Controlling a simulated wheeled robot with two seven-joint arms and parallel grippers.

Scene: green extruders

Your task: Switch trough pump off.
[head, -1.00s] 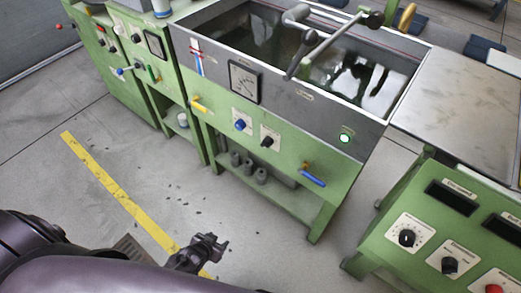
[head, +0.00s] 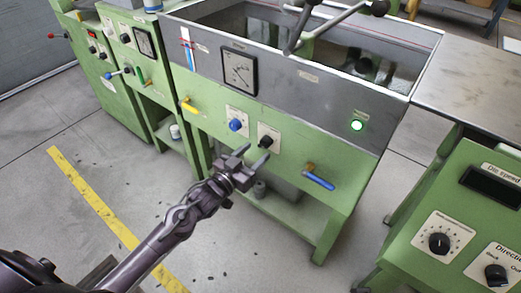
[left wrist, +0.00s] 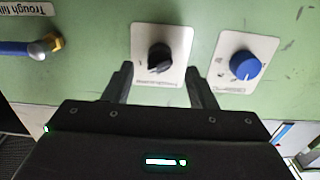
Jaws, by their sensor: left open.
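The green trough stand carries a black rotary knob (head: 265,142) on a white plate; it also shows in the left wrist view (left wrist: 158,57). Its small label is too blurred to read. A blue knob (head: 236,125) on a similar plate sits beside it and also shows in the left wrist view (left wrist: 244,65). A green lamp (head: 357,126) glows on the trough's grey front. My left gripper (head: 252,158) is open and empty just in front of the panel. In the left wrist view its fingertips (left wrist: 157,78) straddle the lower edge of the black knob's plate, apart from the knob.
A blue-handled valve (head: 319,182) is right of the knobs and a yellow-handled one (head: 189,105) left. A green control cabinet (head: 450,210) stands at the right front. The floor (head: 60,220) before the trough is open.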

